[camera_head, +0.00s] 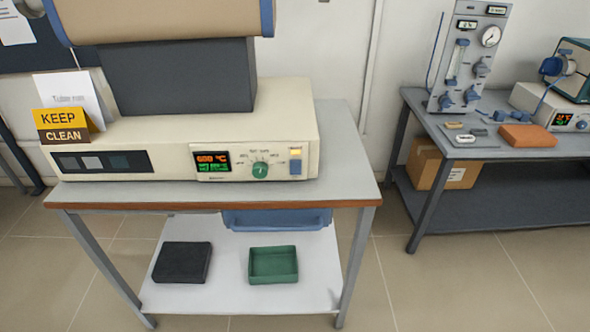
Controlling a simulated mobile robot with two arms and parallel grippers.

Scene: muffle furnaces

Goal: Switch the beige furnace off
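The beige furnace (190,133) stands on a grey-topped table on the left of the head view. Its front panel has a lit display (213,162) with orange and green digits; the orange line seems to read 600 °C. A green round knob (260,170) sits right of the display, with printed marks around it. At the panel's right end is a blue rocker switch (295,167) with a lit yellowish lamp (295,152) above it. The furnace's upper body is cut off by the top edge. Neither of my grippers is in view.
A yellow KEEP CLEAN sign (62,126) stands on the furnace's left end. The table's lower shelf (215,295) holds a black block and a green tray (273,265). A second table (480,149) at right bears a gas panel and another unit. Floor between the tables is clear.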

